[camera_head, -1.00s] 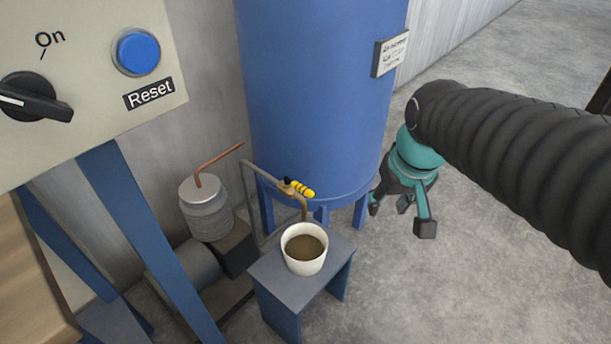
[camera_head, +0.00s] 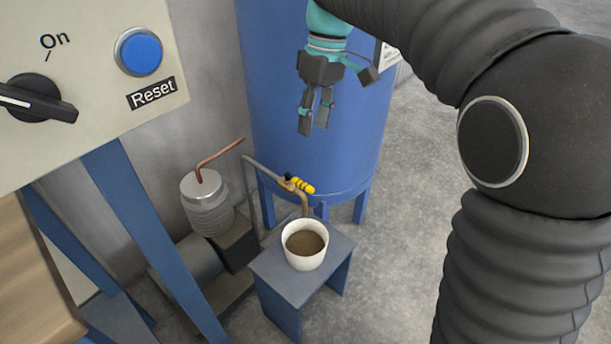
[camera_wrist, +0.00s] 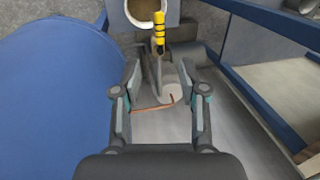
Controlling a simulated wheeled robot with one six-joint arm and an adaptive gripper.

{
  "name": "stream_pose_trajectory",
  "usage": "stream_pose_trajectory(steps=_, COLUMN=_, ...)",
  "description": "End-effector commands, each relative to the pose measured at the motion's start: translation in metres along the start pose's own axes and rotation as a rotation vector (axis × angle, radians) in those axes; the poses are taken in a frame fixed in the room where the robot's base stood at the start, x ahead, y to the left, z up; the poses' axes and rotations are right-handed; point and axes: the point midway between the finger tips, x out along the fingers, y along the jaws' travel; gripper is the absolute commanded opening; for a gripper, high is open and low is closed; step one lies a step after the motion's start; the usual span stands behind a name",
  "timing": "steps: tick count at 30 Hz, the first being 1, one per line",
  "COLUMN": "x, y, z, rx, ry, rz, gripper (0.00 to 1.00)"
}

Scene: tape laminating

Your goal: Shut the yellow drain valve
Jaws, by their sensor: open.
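The yellow drain valve handle (camera_head: 303,186) sits on a thin pipe below the blue tank (camera_head: 318,158), above a white cup of brown liquid (camera_head: 305,243). In the wrist view the yellow handle (camera_wrist: 159,30) shows at the top centre, beyond the fingers, with the cup (camera_wrist: 146,8) cut off at the top edge. My gripper (camera_head: 315,122) is open and empty. It hangs with fingers down in front of the tank, above the handle and apart from it. The wrist view shows the fingers (camera_wrist: 160,92) spread with nothing between them.
The cup stands on a small grey-blue stool (camera_head: 285,285). A pump with a metal canister (camera_head: 208,207) and a copper pipe (camera_head: 221,152) stands left of the valve. A control panel (camera_head: 95,60) fills the upper left. Open floor (camera_head: 400,215) lies to the right.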

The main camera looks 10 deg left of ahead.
Motion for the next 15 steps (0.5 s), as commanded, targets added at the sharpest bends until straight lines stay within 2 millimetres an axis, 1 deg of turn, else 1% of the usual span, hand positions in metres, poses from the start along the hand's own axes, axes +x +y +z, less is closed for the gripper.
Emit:
stream_pose_trajectory(steps=5, x=0.018, y=0.000, z=0.000, rx=-0.003, ry=0.000, rz=0.000, gripper=0.42)
stream_pose_trajectory(steps=15, x=0.081, y=0.000, z=0.000, rx=-0.001, ry=0.000, rz=0.000, gripper=0.42)
